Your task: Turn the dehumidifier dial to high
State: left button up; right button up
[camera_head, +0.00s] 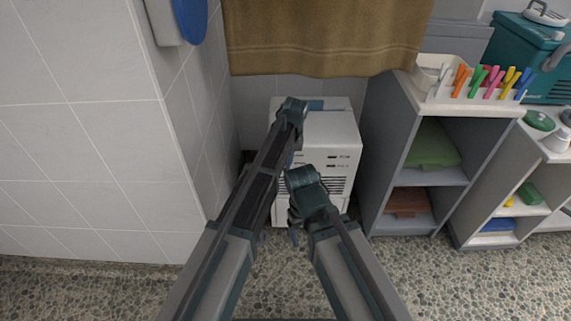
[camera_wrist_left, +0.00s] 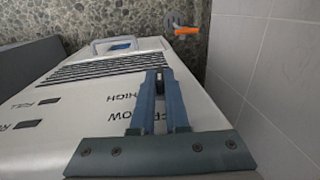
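The dehumidifier (camera_head: 335,133) is a white box standing on the floor against the tiled wall. Its front panel shows in the left wrist view (camera_wrist_left: 85,105), with HIGH and LOW lettering and two FULL-like indicator marks. My left gripper (camera_wrist_left: 161,78) is over this panel beside the lettering, its two fingers close together with a narrow dark gap between them. The dial is hidden behind the fingers, so a hold on it cannot be made out. In the head view my left arm hides part of the front. My right arm is folded low before the dehumidifier; its fingers are not clear.
A tiled wall (camera_head: 95,130) stands close on the left. A grey shelf unit (camera_head: 384,150) with folded towels stands close on the right. A brown towel (camera_head: 325,35) hangs above. An orange-handled item (camera_wrist_left: 187,30) lies on the speckled floor (camera_head: 275,285).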

pick_arm(q)
jog(key=o, duration=0.5)
jog(key=shift+c, duration=0.2)
notch_tip(320, 180, up, 14)
jog(key=d+p, duration=0.1)
jog(key=p, duration=1.2)
jog(key=shift+d+p, duration=0.35)
jog(key=shift+d, duration=0.05)
jog(key=shift+f, duration=0.15)
